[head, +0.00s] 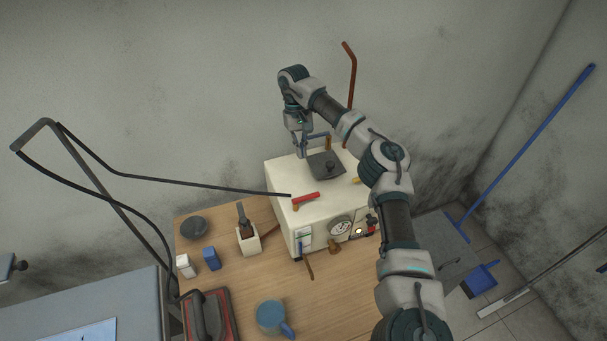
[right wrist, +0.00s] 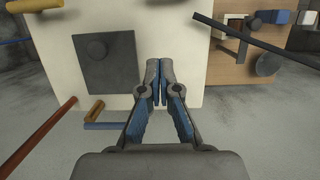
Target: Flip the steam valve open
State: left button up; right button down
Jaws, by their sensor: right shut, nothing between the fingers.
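A cream boiler box (head: 283,172) stands on the wooden table, with a dark square lid (head: 325,165) on top. A red lever (head: 306,198) with a brass end lies on its top near the front, beside the hose end. A blue lever (head: 318,135) with a brass piece is at the back; it also shows in the right wrist view (right wrist: 105,126). I cannot tell which lever is the steam valve. My right gripper (head: 302,153) points down at the box's back left, left of the blue lever. In the right wrist view it (right wrist: 160,65) is shut and empty.
A black hose (head: 200,187) runs to the box from the left. A rust-coloured pipe (head: 352,85) rises behind. A gauge (head: 340,227) is on the box's front. A blue mug (head: 271,315), red iron (head: 220,308) and small blocks (head: 211,259) stand on the table.

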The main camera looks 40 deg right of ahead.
jog(key=x, duration=0.9)
jog(key=shift+s+d+f, duration=0.1)
jog(key=shift+s+f, duration=0.05)
jog(key=shift+s, duration=0.05)
jog(key=s+a, duration=0.1)
jog(key=s+a+p, duration=0.1)
jog(key=s, duration=0.1)
jog(key=shift+s+a+r, duration=0.25)
jog(key=shift+s+a, duration=0.15)
pick_arm(q)
jog(key=shift+a+r, duration=0.35)
jog(key=shift+a, duration=0.05)
pick_arm(e)
jog(key=shift+f, duration=0.1)
